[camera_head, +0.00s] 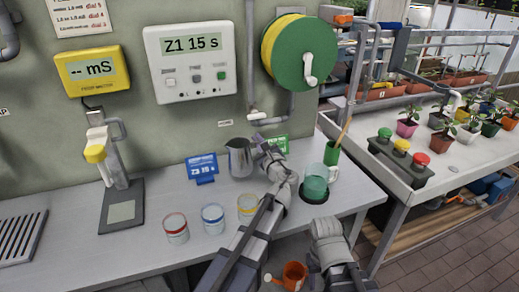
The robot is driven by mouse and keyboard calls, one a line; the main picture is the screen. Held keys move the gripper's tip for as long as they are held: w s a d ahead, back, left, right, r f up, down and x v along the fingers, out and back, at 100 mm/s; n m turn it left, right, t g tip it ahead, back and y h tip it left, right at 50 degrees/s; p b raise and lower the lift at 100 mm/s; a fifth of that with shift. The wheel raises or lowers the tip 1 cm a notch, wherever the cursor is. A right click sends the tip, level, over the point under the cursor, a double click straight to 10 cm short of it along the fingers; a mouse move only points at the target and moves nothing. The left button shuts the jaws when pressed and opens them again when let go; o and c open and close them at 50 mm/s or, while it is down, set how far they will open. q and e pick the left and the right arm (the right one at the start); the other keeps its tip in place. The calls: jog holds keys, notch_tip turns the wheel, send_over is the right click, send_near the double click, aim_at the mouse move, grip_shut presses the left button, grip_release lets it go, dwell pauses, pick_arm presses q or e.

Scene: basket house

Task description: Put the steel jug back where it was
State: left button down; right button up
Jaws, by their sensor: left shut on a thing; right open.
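The steel jug (239,160) is upright near the back of the white bench (110,262), close to the wall, between a blue sign and a green sign. My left gripper (262,153) is shut on the jug at its right side, where the handle is largely hidden by the fingers. I cannot tell whether the jug's base touches the bench or hangs just above it. My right gripper (325,228) is open and empty near the bench's front edge, below the glass beaker. Its fingertips are hard to make out.
A glass beaker with green liquid (315,184) stands on a black round pad right of my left gripper. The blue sign (201,170) and green sign (279,144) flank the jug. A green pen cup (331,154) stands behind the beaker.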

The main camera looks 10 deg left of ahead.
pick_arm(q)
jog(key=shift+f+b, duration=1.8)
jog(key=shift+f, duration=0.1)
jog(key=shift+r, duration=0.15)
pick_arm(e)
jog(key=f, duration=0.3)
jog(key=shift+a+f, duration=0.2)
jog(key=shift+f, duration=0.05)
pick_arm(q)
jog(key=c, duration=1)
grip_release()
pick_arm(e)
jog(key=shift+f, duration=0.1)
jog(key=shift+r, duration=0.2)
